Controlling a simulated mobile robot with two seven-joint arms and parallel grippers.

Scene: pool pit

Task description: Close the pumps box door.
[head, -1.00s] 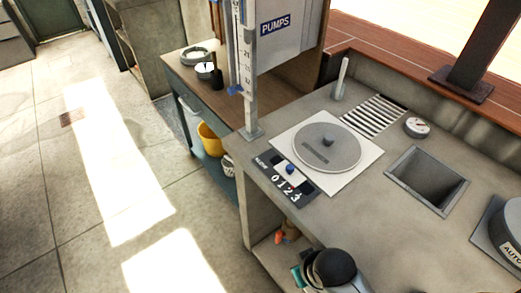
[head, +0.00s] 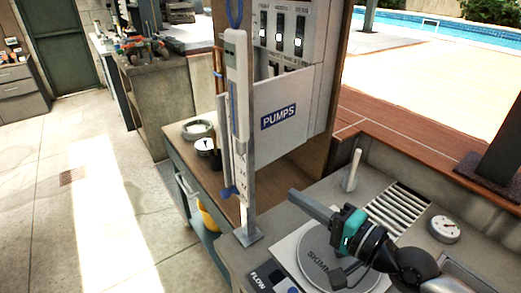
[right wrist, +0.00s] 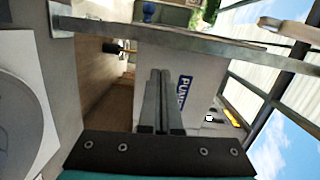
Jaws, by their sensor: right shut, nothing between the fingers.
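The pumps box (head: 326,88) is a grey cabinet above the wooden bench; its breaker switches (head: 279,30) are exposed at the top. Its door (head: 290,118), a light grey panel with a blue PUMPS label, stands open below the switches. My right gripper (head: 293,194) is shut and empty, in front of and below the door, apart from it in the head view. In the right wrist view the shut fingers (right wrist: 158,74) point toward the door (right wrist: 200,78), its label partly hidden behind them. My left gripper is not in view.
An upright gauge post (head: 240,130) stands left of the door, close to its edge. The counter below holds a round skimmer lid (head: 312,250), a white peg (head: 353,170), a slotted grate (head: 398,207) and a dial gauge (head: 444,229). Open floor lies left.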

